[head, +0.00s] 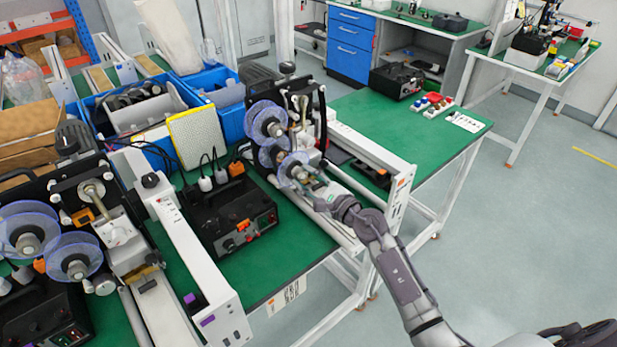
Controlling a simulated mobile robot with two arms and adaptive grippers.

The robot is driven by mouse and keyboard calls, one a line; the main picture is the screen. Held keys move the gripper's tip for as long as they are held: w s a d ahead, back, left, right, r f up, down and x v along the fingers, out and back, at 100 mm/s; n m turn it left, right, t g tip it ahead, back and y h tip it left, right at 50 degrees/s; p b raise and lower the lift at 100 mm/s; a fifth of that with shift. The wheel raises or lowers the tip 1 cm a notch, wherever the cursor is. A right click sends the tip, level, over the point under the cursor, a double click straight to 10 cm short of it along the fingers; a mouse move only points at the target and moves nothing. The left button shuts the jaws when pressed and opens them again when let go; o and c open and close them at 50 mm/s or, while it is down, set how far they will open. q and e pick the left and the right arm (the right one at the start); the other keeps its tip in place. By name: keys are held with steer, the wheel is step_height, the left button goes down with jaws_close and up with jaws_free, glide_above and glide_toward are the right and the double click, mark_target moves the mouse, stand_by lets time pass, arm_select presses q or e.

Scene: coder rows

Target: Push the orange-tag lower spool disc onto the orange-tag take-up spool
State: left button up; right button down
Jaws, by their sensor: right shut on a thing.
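The coder machine (305,110) in the middle has an orange tag (402,184) on the end of its white rail. Its upper clear-blue disc (265,120) sits on the front plate. The lower clear-blue disc (291,166) is below it and a little to the right, at the take-up spool position. My right gripper (306,184) reaches in from the lower right and is shut on the lower disc's near edge. The take-up spool is mostly hidden behind the disc, and I cannot tell how far the disc is on it. My left gripper is not in view.
A purple-tag coder (110,235) with two similar discs stands at left. A black power box (230,215) with cables sits between the machines. Blue bins (150,105) stand behind. The green table (435,135) is mostly clear at right, apart from small parts (432,104).

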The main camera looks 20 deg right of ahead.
mark_target(296, 168)
steer(key=shift+w+d+f, duration=0.1)
steer(key=shift+w+d, duration=0.05)
steer(key=shift+d, duration=0.2)
steer(key=shift+w, duration=0.15)
steer(key=shift+b+x, duration=0.5)
steer(key=shift+x, duration=1.8)
steer(key=shift+w+a, duration=0.2)
steer(key=shift+w, duration=0.2)
steer(key=c, duration=0.7)
jaws_free()
